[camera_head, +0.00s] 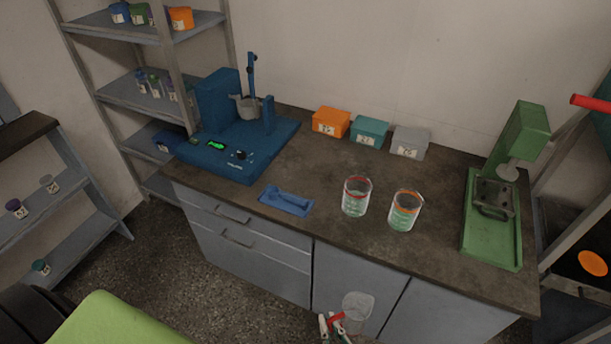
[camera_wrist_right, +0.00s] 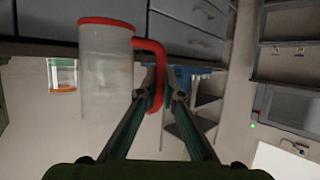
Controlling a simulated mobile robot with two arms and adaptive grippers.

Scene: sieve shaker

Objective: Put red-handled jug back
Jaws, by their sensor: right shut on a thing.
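The red-handled jug (camera_head: 357,306) is a clear vessel; in the right wrist view (camera_wrist_right: 106,75) it shows a red rim and a red handle. In the head view it appears in front of the cabinet doors, below the bench's front edge in the picture. My right gripper (camera_head: 331,324) is shut on its handle, with the fingers either side of the red grip in the wrist view (camera_wrist_right: 161,88). My left gripper is not in view.
On the bench (camera_head: 385,258) stand a red-rimmed beaker (camera_head: 356,197) and an orange-rimmed beaker (camera_head: 404,211). A blue shaker (camera_head: 228,158), a blue tray (camera_head: 286,201), several lidded boxes (camera_head: 369,133) and a green press (camera_head: 488,248) are also there. Shelves (camera_head: 125,95) stand at left.

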